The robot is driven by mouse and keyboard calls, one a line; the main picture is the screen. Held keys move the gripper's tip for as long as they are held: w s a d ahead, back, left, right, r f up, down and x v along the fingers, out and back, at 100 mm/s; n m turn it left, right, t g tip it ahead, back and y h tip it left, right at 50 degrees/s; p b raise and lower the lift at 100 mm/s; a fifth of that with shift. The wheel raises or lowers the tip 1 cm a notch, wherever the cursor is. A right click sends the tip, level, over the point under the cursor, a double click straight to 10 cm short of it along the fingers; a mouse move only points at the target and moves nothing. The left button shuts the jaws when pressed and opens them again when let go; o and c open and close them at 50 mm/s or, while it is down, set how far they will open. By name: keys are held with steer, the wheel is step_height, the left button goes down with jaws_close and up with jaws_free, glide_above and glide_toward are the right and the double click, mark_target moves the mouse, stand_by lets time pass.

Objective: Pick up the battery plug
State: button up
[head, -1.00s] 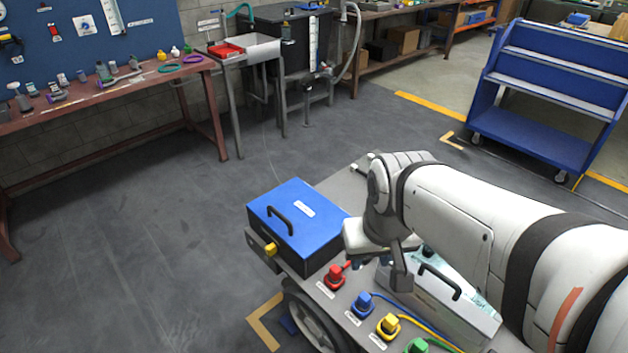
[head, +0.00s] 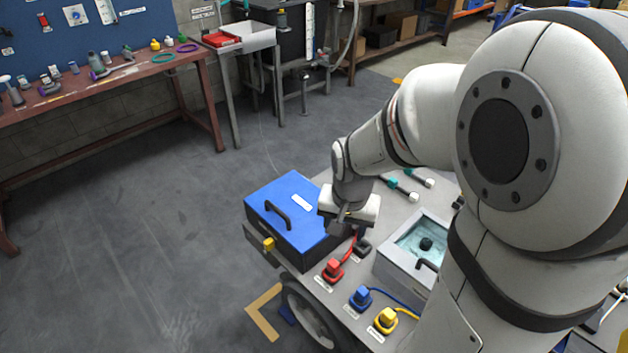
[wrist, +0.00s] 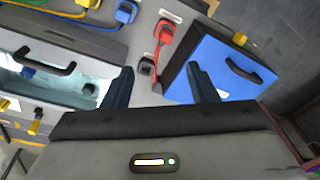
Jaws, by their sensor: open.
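My gripper (wrist: 160,80) is open and empty, its two dark fingers apart in the wrist view. In the head view my gripper (head: 347,226) hangs above the cart beside the blue case, its fingertips hard to make out. A small dark grey plug (head: 362,246) sits on the cart just right of the blue case; a red cable joins it to a red plug (head: 333,269). In the wrist view the dark plug (wrist: 147,66) shows between and beyond the fingers, with the red plug (wrist: 165,32) farther off. I cannot tell which plug is the battery plug.
The blue case (head: 292,220) and an open grey box (head: 404,262) flank the dark plug. A blue plug (head: 360,297) and a yellow plug (head: 386,319) line the cart's near edge. Teal-and-white items (head: 402,189) lie toward the far side. A workbench (head: 110,88) stands at left.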

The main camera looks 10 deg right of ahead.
steer(key=w+f+m+g+p, duration=0.1)
steer(key=w+f+m, duration=0.35)
steer(key=f, duration=0.35)
steer(key=m, duration=0.2)
glide_above(333, 263)
steer(key=shift+n, duration=0.25)
step_height(333, 263, down, 7)
steer(key=shift+w+d+p, duration=0.1)
steer(key=shift+d+p, duration=0.05)
steer(key=shift+p, duration=0.2)
steer(key=shift+f+p, duration=0.45)
steer(key=shift+f, duration=3.65)
steer(key=c, duration=1.1)
